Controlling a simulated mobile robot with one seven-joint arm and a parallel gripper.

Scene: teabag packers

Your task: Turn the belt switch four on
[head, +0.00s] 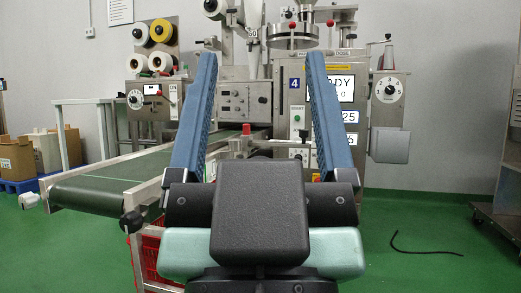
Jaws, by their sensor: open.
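A packing machine (232,74) with a blue number 4 plate (295,84) stands ahead. Under the plate is a panel with a green button (298,111), and lower a small white control plate (297,153), partly hidden by my right finger. I cannot tell which control is the belt switch or how it is set. A green conveyor belt (95,194) runs out to the left. My gripper (261,56) is open and empty, its two blue fingers pointing up in front of the machine. The fingers hide parts of the machine front.
A red-topped post (246,129) stands by the belt's inner end. A red crate (150,262) is below the belt. Cardboard boxes (17,157) are at left. A black cable (425,251) lies on the green floor at right, near a metal cart (497,218).

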